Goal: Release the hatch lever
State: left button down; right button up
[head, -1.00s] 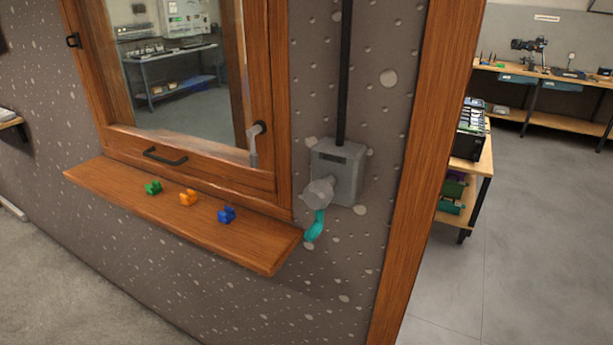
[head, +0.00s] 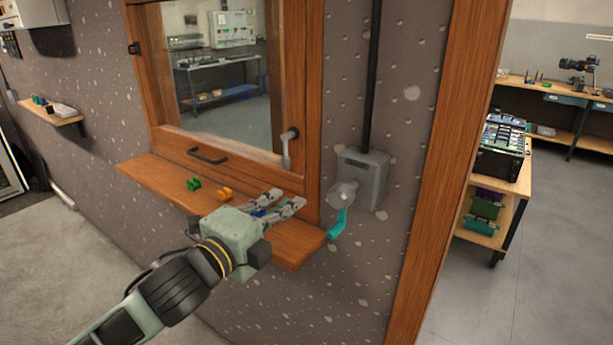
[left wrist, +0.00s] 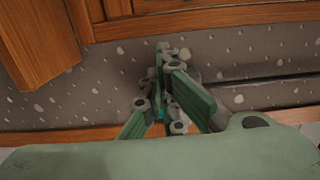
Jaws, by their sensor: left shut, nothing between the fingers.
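A wooden-framed hatch window (head: 292,110) is set in the dark speckled wall. A grey lever handle (head: 288,152) hangs down on the right side of its frame. To the right, a grey wall box (head: 364,180) carries a round grey hub with a teal lever (head: 339,224) pointing down and left. My left gripper (head: 290,198) is shut and empty, over the sill's right part, left of the teal lever and apart from it. In the left wrist view the fingers (left wrist: 165,88) face the wall, with a small teal patch (left wrist: 160,114) between them. My right gripper is not in view.
The wooden sill (head: 150,178) bears a green piece (head: 193,184), an orange piece (head: 225,193) and a blue piece (head: 258,212), the last partly hidden by my gripper. A black bar pull (head: 206,156) is on the hatch. A wooden post (head: 440,150) stands right of the box.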

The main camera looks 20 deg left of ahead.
aim_at(288, 151)
pick_arm(q)
jog(key=shift+w+a+f, duration=0.1)
jog(key=shift+w+a, duration=0.1)
jog(key=w+p, duration=0.5)
jog(key=w, duration=0.6)
jog(key=shift+w+a+p, duration=0.25)
jog(key=shift+p, duration=0.05)
jog(key=shift+d, duration=0.1)
jog(key=shift+a+f+m, duration=0.15)
jog(key=shift+a+m, duration=0.1)
jog(key=shift+m, duration=0.05)
